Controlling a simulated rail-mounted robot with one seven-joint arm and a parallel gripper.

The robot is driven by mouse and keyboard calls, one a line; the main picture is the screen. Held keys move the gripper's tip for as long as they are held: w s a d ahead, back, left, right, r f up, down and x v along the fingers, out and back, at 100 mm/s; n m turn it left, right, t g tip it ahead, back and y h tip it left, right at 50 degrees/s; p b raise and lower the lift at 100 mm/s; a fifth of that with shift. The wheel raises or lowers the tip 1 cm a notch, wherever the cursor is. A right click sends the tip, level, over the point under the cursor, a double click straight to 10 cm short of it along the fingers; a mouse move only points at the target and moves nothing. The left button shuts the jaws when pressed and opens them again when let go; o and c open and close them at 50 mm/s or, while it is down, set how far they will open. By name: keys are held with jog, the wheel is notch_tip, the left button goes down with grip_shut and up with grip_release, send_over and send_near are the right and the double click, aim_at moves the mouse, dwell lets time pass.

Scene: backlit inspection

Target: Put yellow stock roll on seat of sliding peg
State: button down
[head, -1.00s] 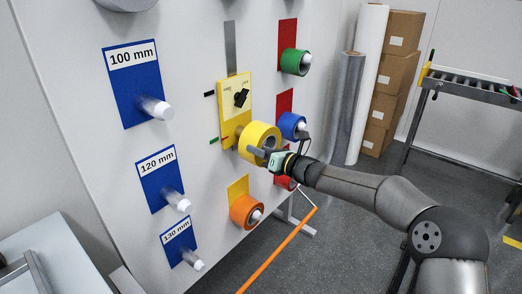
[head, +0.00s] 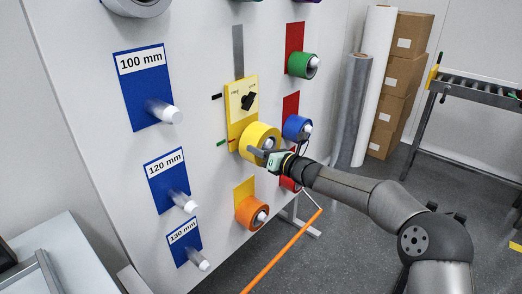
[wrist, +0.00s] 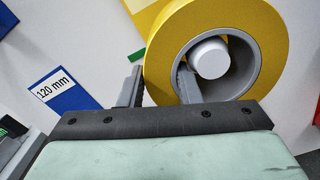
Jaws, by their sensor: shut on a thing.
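The yellow stock roll (head: 259,141) is around the white-tipped sliding peg (wrist: 209,60), at the lower end of the yellow slider plate (head: 240,105). The white peg tip shows inside the roll's grey core in the wrist view. My gripper (wrist: 160,88) is shut on the roll's wall, one finger outside the roll and the other inside its core. In the head view the roll sits close in front of the plate. Whether its back face touches the seat is hidden.
Green (head: 302,65), blue (head: 295,127) and orange (head: 249,211) rolls hang on nearby pegs. Bare pegs stick out at the blue 100 mm (head: 145,88), 120 mm (head: 167,180) and 130 mm (head: 184,242) plates. An orange bar (head: 283,250) lies low in front.

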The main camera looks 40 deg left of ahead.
jog(key=shift+a+r+p, duration=0.35)
jog(key=shift+a+p, duration=0.15)
jog(key=shift+a, duration=0.35)
jog(key=shift+f, duration=0.1)
jog(key=c, duration=1.2)
grip_release()
jog(key=shift+c, duration=0.2)
jog(key=shift+o, duration=1.4)
jog(key=shift+s+d, duration=0.1)
jog(key=shift+w+d+f, duration=0.1)
jog(key=shift+w+f, duration=0.05)
jog(key=shift+w, duration=0.05)
jog(key=shift+w+d+f, duration=0.1)
jog(key=shift+d, duration=0.1)
jog(key=d, duration=1.6)
jog(key=shift+d, duration=0.35)
